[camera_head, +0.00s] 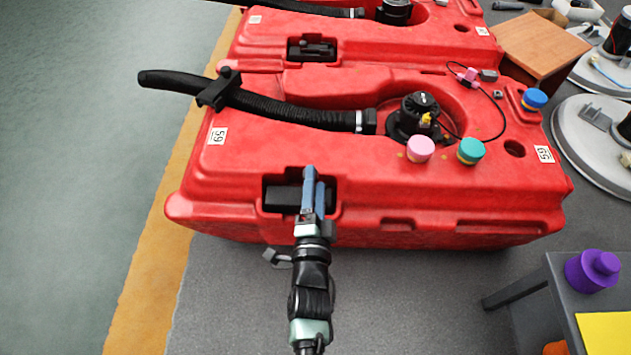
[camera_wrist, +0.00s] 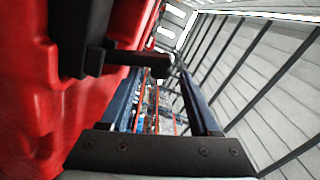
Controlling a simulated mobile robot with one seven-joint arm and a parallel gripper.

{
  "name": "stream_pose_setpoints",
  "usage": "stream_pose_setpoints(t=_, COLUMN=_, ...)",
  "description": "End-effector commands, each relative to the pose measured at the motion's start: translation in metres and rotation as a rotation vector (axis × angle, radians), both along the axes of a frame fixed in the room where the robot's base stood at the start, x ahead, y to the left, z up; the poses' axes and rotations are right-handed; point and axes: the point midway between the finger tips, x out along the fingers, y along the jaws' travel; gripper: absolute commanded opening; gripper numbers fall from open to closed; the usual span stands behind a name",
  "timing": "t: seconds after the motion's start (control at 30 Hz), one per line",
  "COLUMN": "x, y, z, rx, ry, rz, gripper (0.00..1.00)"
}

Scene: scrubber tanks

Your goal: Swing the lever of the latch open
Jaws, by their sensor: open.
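The latch (camera_head: 282,198) is a dark block in a recess on the near side of the red tank numbered 59 (camera_head: 365,180). In the wrist view its lever (camera_wrist: 130,58) is a black bar sticking out sideways from a dark upright body (camera_wrist: 80,35). My gripper (camera_head: 314,176) is at the right part of the recess, with its two blue fingers apart. In the wrist view the lever's rounded end shows across the left finger's tip and into the gap of my gripper (camera_wrist: 162,78). I cannot tell whether they touch. My arm partly hides the recess in the head view.
A black hose (camera_head: 290,114) lies along the tank top to a black cap. Pink (camera_head: 420,148), teal (camera_head: 470,150) and blue (camera_head: 534,99) caps are on top. A grey table (camera_head: 556,290) with a purple container (camera_head: 592,270) stands at the lower right. Open floor lies left.

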Motion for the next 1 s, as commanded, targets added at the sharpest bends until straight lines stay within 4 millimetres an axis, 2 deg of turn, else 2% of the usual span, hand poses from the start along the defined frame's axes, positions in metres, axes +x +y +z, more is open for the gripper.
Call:
stream_pose_setpoints(t=0.17, x=-0.029, y=0.0, z=0.003, rx=-0.002, ry=0.006, rz=0.001, gripper=0.62)
stream_pose_setpoints(t=0.4, x=-0.082, y=0.0, z=0.004, rx=-0.001, ry=0.006, rz=0.002, gripper=0.62)
stream_pose_setpoints(t=0.6, x=-0.113, y=0.0, z=0.002, rx=0.0, ry=0.004, rz=0.001, gripper=0.62)
stream_pose_setpoints(t=0.77, x=-0.124, y=0.0, z=0.001, rx=0.001, ry=0.002, rz=0.0, gripper=0.62)
stream_pose_setpoints(t=1.0, x=-0.125, y=0.0, z=0.0, rx=0.001, ry=0.0, rz=0.0, gripper=0.62)
